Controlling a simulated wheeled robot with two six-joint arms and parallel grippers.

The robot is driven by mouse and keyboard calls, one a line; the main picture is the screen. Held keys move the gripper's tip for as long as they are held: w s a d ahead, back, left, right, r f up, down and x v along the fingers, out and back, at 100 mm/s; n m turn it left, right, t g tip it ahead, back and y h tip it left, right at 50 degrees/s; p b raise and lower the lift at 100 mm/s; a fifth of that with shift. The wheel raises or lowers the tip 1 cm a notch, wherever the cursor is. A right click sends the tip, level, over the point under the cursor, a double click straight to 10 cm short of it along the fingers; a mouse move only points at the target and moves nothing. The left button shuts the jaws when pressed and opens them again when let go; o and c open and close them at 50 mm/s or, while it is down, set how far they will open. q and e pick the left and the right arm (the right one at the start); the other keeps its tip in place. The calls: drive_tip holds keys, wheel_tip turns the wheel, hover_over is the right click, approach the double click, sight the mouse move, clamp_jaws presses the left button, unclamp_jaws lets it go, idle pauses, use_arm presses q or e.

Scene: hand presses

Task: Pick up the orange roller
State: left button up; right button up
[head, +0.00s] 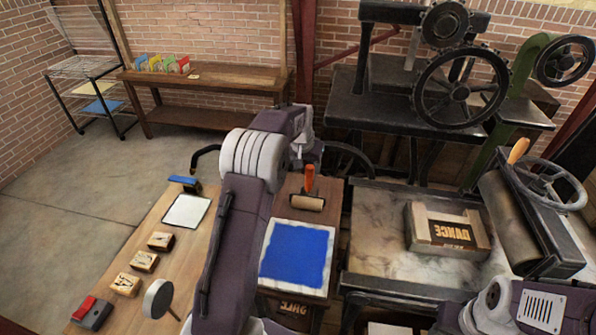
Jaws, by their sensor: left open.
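The orange roller (309,180) has an upright orange handle and a tan cylinder at its foot. It stands at the back of a small wooden cabinet top, behind a blue ink slab (297,255). My left arm reaches up across the middle of the head view. My left gripper (298,158) is open, just above and left of the roller's handle in the picture, and holds nothing that I can see. Its fingers are small and partly hidden by the wrist. Part of my right arm shows at the bottom right; its gripper is out of view.
A wooden table (135,245) at left holds several stamps, a white sheet (186,211) and a round-headed tool (158,298). At right, a press bed (375,235) bears a framed DANCE block (450,232) beside a large roller (530,225). A geared press (400,110) stands behind.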

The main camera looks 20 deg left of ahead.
sight(312, 170)
use_arm(q)
drive_tip(key=shift+w+d+f+p, duration=0.4)
drive_tip(key=shift+w+d+f, duration=0.05)
drive_tip(key=shift+d+f, duration=0.3)
drive_tip(key=shift+x, duration=0.85)
drive_tip(key=shift+w+a+f, duration=0.15)
drive_tip(key=shift+w+a, duration=0.05)
drive_tip(key=shift+a, duration=0.2)
drive_tip(key=p+x, duration=0.2)
drive_tip(key=x, duration=0.2)
drive_tip(key=shift+a+f, duration=0.15)
drive_tip(key=shift+f, duration=0.15)
drive_tip(key=shift+w+f, duration=0.15)
drive_tip(key=shift+f, duration=0.05)
drive_tip(key=shift+a, duration=0.15)
drive_tip(key=c, duration=1.1)
clamp_jaws()
use_arm(e)
drive_tip(key=r, duration=0.1)
drive_tip(key=d+r, duration=0.1)
drive_tip(key=shift+w+r, duration=0.25)
drive_tip(key=shift+r, duration=0.05)
use_arm(q)
drive_tip(key=shift+r, duration=0.15)
